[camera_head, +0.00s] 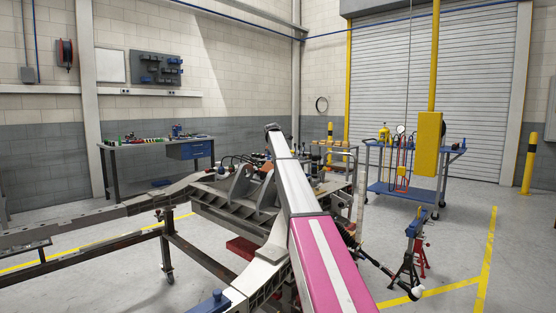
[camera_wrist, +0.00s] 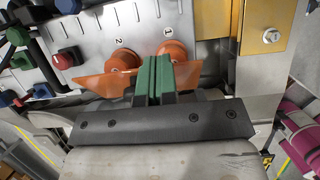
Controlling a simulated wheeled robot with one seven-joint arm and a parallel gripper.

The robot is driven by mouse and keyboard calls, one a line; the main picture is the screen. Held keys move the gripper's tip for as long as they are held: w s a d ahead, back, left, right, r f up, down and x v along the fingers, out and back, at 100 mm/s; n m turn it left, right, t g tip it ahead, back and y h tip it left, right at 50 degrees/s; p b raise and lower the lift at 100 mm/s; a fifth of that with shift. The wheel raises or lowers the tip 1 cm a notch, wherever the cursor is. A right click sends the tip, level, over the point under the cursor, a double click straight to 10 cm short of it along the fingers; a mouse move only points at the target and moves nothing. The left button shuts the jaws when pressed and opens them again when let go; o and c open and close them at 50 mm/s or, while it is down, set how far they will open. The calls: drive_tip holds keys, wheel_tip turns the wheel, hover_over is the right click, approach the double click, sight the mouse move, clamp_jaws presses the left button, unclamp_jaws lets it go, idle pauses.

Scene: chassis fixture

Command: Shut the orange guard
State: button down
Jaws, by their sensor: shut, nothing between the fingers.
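In the wrist view, orange guard parts (camera_wrist: 104,84) sit on a metal panel (camera_wrist: 95,25) marked 1 and 2. A round orange piece lies under each number, at 2 (camera_wrist: 123,60) and at 1 (camera_wrist: 173,49). An orange flap (camera_wrist: 187,74) extends right of my fingers. My gripper (camera_wrist: 154,58) has green fingertips, pressed together and empty, in front of the orange parts between the two marks. The fingers hide part of the orange, so I cannot tell whether they touch it or how far each flap is swung. In the head view my arm covers the gripper.
In the wrist view, a red knob (camera_wrist: 66,58) and dark connectors line the panel's left. A brass-coloured block (camera_wrist: 264,25) stands right. In the head view, the chassis frame (camera_head: 110,212) surrounds the work area; a blue cart (camera_head: 405,192) and red stand (camera_head: 408,270) are right.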

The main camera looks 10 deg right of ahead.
drive_tip(key=shift+w+d+f, duration=0.35)
drive_tip(key=shift+d+f, duration=0.15)
drive_tip(key=shift+f, duration=0.2)
drive_tip(key=shift+w+d+f, duration=0.35)
drive_tip(key=shift+d+f, duration=0.1)
drive_tip(key=shift+f, duration=0.2)
drive_tip(key=shift+x, duration=1.05)
